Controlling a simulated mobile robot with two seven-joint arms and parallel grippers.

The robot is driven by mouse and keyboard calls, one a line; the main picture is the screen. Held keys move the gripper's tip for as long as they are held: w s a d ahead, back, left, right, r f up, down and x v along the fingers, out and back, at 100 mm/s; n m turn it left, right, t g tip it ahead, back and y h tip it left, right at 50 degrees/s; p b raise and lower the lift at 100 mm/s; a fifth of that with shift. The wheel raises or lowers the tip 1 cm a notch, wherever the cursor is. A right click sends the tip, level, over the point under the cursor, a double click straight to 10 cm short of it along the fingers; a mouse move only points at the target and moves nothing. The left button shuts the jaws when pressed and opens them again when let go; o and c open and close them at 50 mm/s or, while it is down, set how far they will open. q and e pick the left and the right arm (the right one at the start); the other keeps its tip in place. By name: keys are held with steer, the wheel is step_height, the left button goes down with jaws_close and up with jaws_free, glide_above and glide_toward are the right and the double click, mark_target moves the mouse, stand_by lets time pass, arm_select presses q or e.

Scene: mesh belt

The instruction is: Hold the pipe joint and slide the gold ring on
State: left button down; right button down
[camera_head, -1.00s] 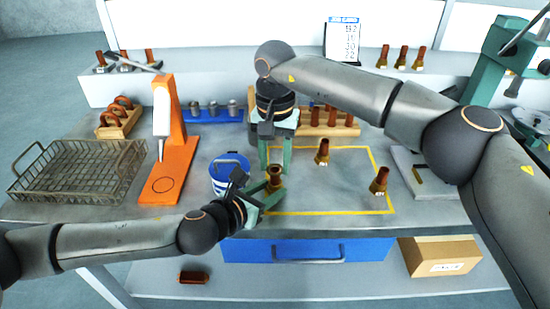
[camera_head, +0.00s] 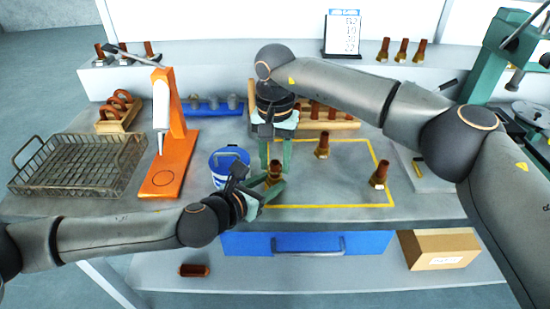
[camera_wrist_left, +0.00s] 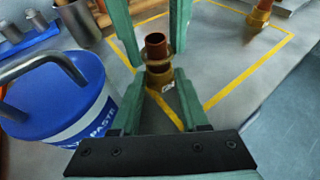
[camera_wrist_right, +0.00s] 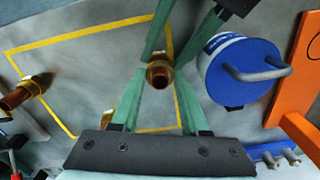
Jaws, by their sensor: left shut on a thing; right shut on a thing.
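The pipe joint (camera_head: 274,172) has a brown top and a gold body, and stands upright above the table's front left part. My left gripper (camera_head: 268,187) is shut on its lower gold part, as the left wrist view shows (camera_wrist_left: 160,85). The gold ring (camera_wrist_left: 157,64) appears around the brown pipe, just above the joint's body. My right gripper (camera_head: 276,165) comes down from above, its fingertips on both sides of the ring. The right wrist view looks down on the ring around the pipe (camera_wrist_right: 160,75). The fingers partly hide the contact.
Two other pipe joints stand by the yellow outline (camera_head: 322,147) (camera_head: 379,175). A blue-and-white paste tub (camera_head: 229,167) is close left of my grippers. An orange press stand (camera_head: 168,170) and a wire basket (camera_head: 75,165) stand further left. The outline's middle is mostly clear.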

steer(key=shift+c, duration=1.6)
jaws_free()
step_height(320, 180, up, 12)
arm_select(q)
steer(key=shift+c, duration=1.7)
jaws_free()
